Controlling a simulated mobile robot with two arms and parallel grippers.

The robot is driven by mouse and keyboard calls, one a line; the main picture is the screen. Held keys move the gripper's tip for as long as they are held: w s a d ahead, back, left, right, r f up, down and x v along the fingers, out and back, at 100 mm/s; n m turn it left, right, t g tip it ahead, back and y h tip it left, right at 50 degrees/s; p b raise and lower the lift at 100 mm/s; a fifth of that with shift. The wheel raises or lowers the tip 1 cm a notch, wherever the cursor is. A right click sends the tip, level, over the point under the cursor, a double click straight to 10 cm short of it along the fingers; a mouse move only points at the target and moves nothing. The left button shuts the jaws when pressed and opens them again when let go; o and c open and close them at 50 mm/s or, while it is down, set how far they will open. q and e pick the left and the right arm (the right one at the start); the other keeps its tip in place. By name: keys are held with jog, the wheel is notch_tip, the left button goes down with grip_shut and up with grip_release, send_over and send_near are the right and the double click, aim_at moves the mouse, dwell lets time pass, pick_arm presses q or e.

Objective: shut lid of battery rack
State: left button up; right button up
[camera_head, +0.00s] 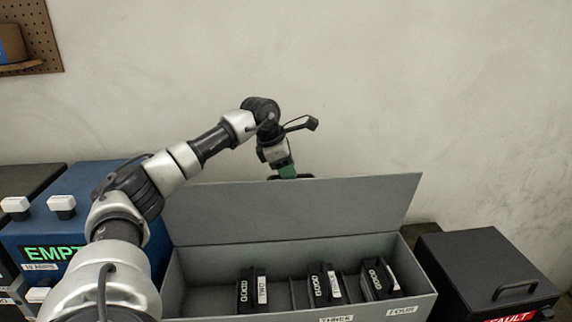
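The battery rack (173,287) is a grey open-topped box at the lower middle. Its lid (310,212) stands up along the back edge, leaning slightly back. Three dark batteries marked GOOD stand inside: a left one (244,290), a middle one (317,287) and a right one (373,279). My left arm reaches from the lower left over to the back of the lid. My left gripper (290,175) is at the lid's top edge, behind it. The lid hides its fingertips, so I cannot tell whether they touch it or are open. My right gripper is not in view.
A blue case (40,228) with a green EMPTY sign stands left of the rack. A black box (485,267) with a handle and a red FAULT label stands at the right. A plain wall (440,90) is close behind. A pegboard (38,35) hangs at upper left.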

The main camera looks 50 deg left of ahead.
pick_arm(q)
jog(key=p+v, duration=0.7)
jog(key=v, duration=0.5)
jog(key=shift+s+d, duration=0.15)
jog(key=shift+s, duration=0.15)
dwell(0.7)
